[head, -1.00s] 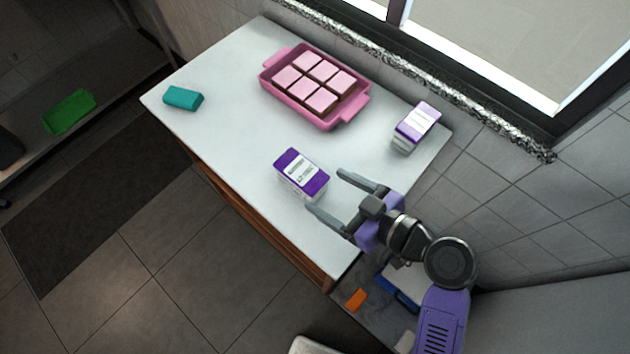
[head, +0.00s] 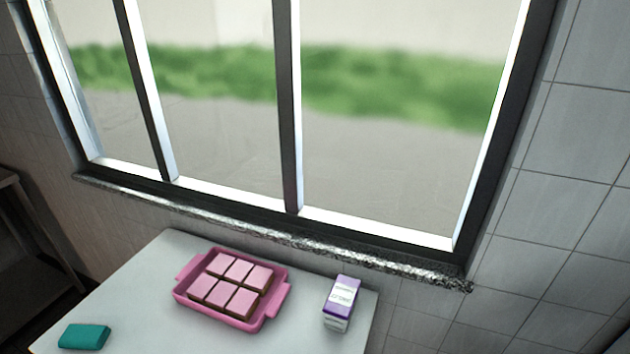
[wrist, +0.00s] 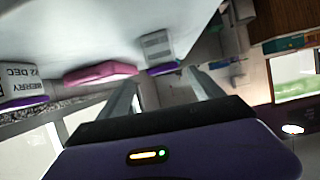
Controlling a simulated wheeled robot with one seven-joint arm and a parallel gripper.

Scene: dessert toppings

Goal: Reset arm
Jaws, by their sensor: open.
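My gripper (wrist: 162,80) is open in the wrist view, its two grey fingers spread apart with nothing held between them. It is out of the head view. In the wrist view the picture is turned over, and a white and purple carton (wrist: 158,46) shows just beyond the fingers, apart from them. Another carton (wrist: 22,86) is at the left edge. A purple and white carton (head: 342,302) stands at the right of the white table in the head view. The pink tray (head: 281,292) holds several pink-topped squares (head: 236,285); its side also shows in the wrist view (wrist: 101,73).
The white table (head: 140,290) carries a teal block (head: 84,336) at its front left. A window (head: 290,110) with a dark stone sill (head: 300,246) runs behind it. A tiled wall (head: 540,250) is at right. The table's near part is outside the head view.

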